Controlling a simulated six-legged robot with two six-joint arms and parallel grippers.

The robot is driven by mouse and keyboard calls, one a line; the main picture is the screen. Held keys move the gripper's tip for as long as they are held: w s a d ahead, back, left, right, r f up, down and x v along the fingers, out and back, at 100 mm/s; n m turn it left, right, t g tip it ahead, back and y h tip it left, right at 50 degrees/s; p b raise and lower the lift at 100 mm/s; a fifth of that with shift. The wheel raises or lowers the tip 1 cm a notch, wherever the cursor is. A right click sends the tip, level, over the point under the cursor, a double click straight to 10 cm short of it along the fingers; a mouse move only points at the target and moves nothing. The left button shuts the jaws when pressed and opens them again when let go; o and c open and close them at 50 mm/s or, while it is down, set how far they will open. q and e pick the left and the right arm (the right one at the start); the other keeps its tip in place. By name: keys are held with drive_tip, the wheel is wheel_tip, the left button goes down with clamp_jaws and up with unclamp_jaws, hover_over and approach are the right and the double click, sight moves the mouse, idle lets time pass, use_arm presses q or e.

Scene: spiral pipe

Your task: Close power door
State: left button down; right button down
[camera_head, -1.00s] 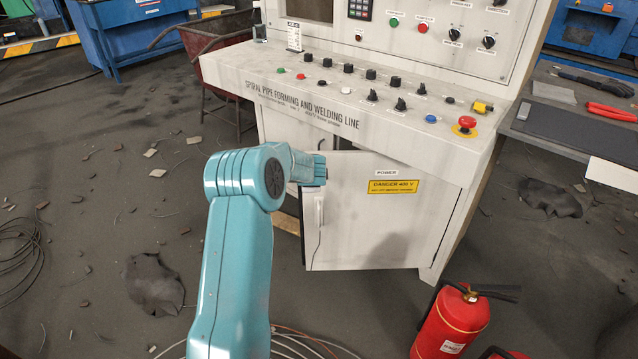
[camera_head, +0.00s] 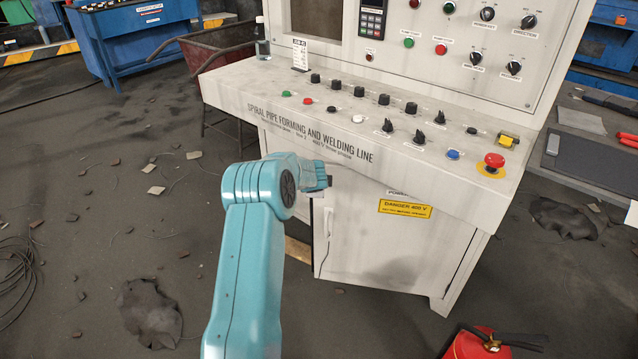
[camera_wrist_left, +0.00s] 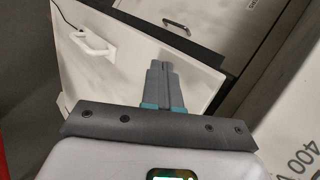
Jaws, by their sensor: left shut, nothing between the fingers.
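The power door (camera_head: 375,245) is a white panel with a yellow danger label (camera_head: 405,209), low on the front of the control console. It has a pale handle (camera_head: 327,222) near its left edge. A dark opening shows left of that edge, so the door looks ajar. My left gripper (camera_head: 328,182) is at the door's upper left corner, under the console ledge. In the left wrist view its fingers (camera_wrist_left: 160,78) are shut and empty, in front of a white panel with a handle (camera_wrist_left: 93,43). I cannot tell whether they touch it. My right gripper is out of view.
The console ledge (camera_head: 350,125) with buttons and knobs overhangs the door. A red fire extinguisher (camera_head: 480,345) stands at the bottom right. A side table (camera_head: 605,165) is at the right. Rubble lies on the floor at the left.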

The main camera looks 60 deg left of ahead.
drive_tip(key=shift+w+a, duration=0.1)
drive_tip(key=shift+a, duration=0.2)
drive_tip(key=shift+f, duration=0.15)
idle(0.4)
